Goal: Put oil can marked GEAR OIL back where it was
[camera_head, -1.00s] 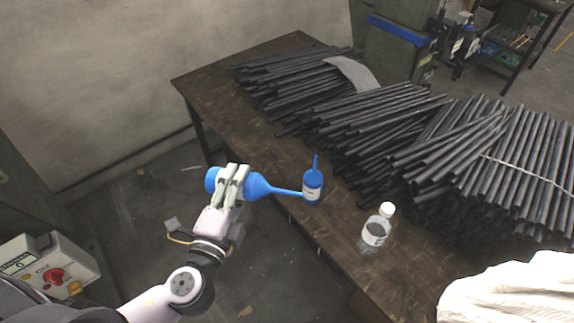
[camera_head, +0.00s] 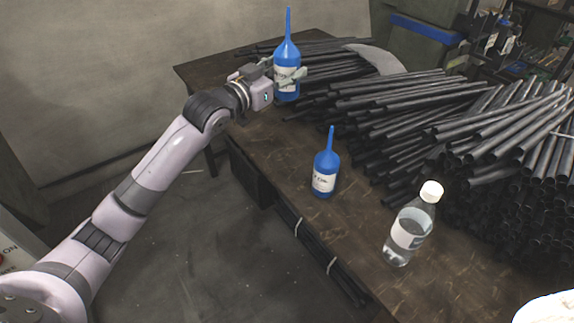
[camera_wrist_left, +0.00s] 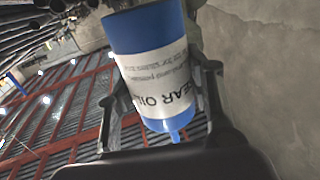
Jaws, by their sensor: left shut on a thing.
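My left gripper (camera_head: 288,77) is shut on the blue oil can (camera_head: 287,93), around the middle of its body. The can is upright, spout up, at the far left part of the table. In the left wrist view its label on the can (camera_wrist_left: 155,75) reads GEAR OIL upside down, between the fingers. Whether its base touches the table cannot be told. A second, similar blue can (camera_head: 325,172) stands upright nearer on the table; its label is too small to read. My right gripper is not in view.
The brown table (camera_head: 265,145) has bare room between the two cans. Piles of dark tubes (camera_head: 430,105) cover its back and right, close to the held can. A clear bottle with a white cap (camera_head: 409,232) stands near the front edge. A white thing (camera_head: 548,308) shows at lower right.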

